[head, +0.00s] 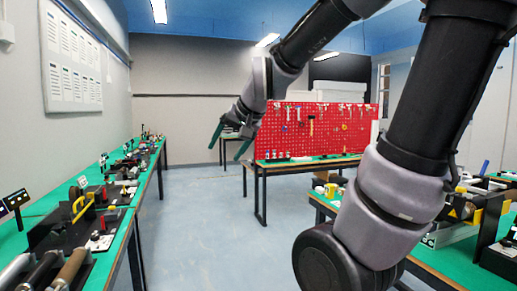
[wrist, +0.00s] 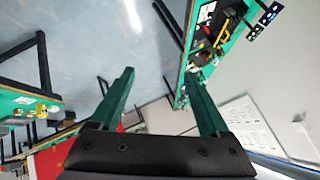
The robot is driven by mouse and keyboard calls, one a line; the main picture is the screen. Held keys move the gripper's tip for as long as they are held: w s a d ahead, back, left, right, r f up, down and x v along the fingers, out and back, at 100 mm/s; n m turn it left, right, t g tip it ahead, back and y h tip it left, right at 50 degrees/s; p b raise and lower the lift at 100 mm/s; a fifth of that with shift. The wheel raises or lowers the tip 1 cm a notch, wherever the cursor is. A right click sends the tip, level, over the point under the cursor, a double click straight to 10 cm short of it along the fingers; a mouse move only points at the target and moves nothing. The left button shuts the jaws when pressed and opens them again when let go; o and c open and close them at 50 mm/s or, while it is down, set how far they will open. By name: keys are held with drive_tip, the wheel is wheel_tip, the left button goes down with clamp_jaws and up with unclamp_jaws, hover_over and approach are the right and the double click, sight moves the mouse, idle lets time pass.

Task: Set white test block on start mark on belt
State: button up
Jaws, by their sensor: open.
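My gripper (head: 231,143) is open and empty, held up in the air over the aisle in the head view. Its two green fingers (wrist: 162,92) stand wide apart in the wrist view with nothing between them. I cannot make out the white test block or the start mark in either view. A black mini conveyor unit with a yellow handle (head: 82,207) stands on the left green bench, well away from my gripper. Another conveyor unit with yellow parts (head: 465,206) stands on the right bench, partly behind my arm.
The left green bench (head: 35,208) runs along the wall, crowded with equipment. A green table (head: 300,163) with a red tool board (head: 290,132) stands at the back. The right bench (head: 455,262) is close beside my arm. The floor (head: 200,230) between the benches is clear.

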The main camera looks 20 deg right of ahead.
drive_tip(key=shift+o, duration=0.5)
drive_tip(key=s+d+r+g, duration=0.1)
drive_tip(key=s+d, duration=0.3)
drive_tip(key=s, duration=0.7)
drive_tip(key=shift+s+n+g+h, duration=0.3)
drive_tip(key=shift+s+h, duration=0.1)
drive_tip(key=w+a+f+n+t, duration=0.1)
drive_tip(key=w+a+f+n, duration=0.1)
drive_tip(key=w+a+f, duration=0.35)
drive_tip(key=w+a+f+n+y, duration=0.1)
drive_tip(key=w+a+f, duration=0.2)
drive_tip(key=w, duration=0.6)
drive_tip(key=w+a+f+n+t, duration=0.1)
drive_tip(key=w+a+f+n, duration=0.1)
drive_tip(key=w+a+f, duration=0.35)
drive_tip(key=w+a+f+n+y, duration=0.2)
drive_tip(key=a+f+n+y, duration=0.2)
drive_tip(key=a+f, duration=1.4)
drive_tip(key=s+a+f+n+y, duration=0.1)
drive_tip(key=s+a+f, duration=0.2)
drive_tip(key=s+f, duration=0.25)
drive_tip(key=s+a+f+y, duration=0.2)
drive_tip(key=s+a+f, duration=0.2)
drive_tip(key=f, duration=0.2)
drive_tip(key=shift+t, duration=0.3)
drive_tip(key=shift+x, duration=5.25)
drive_tip(key=shift+s+f, duration=0.1)
drive_tip(key=shift+s, duration=0.1)
clamp_jaws()
